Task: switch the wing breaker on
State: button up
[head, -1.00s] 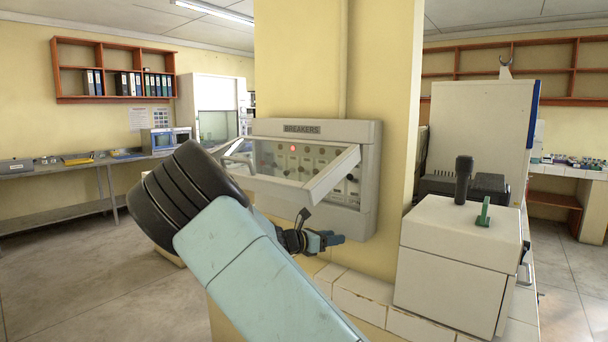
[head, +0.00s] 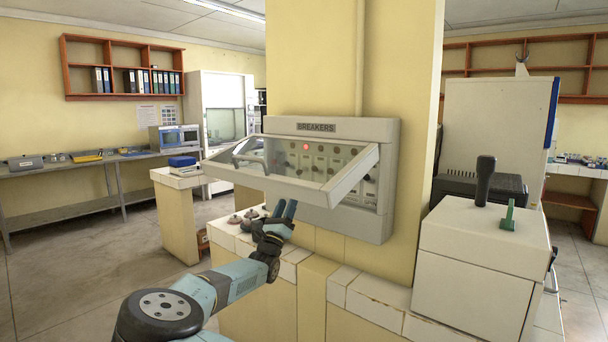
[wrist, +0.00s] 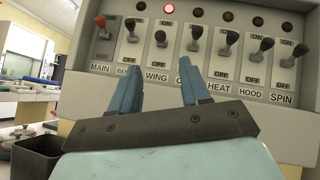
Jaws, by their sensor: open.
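The grey breaker panel (head: 385,190) hangs on the yellow pillar, its clear framed cover (head: 335,180) swung outward. In the wrist view, a row of labelled levers shows. The wing lever (wrist: 161,37) has a dark knob that sits a little lower against its ON mark than its neighbours' knobs. The lamp (wrist: 168,8) above it glows red. My gripper (wrist: 158,82) is open and empty, in front of the lower part of the panel. Its fingers lie below the levers and partly hide the labels. In the head view my gripper (head: 284,209) is just under the cover's front edge.
A tiled ledge (head: 300,257) runs below the panel. A white box with a black handle (head: 475,260) stands at the right. A dark open bin (wrist: 35,158) shows at lower left in the wrist view.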

jog(key=x, duration=1.3)
jog(key=shift+w+d+r, duration=0.1)
jog(key=shift+w+r, duration=0.15)
jog(key=shift+w, duration=0.05)
grip_shut()
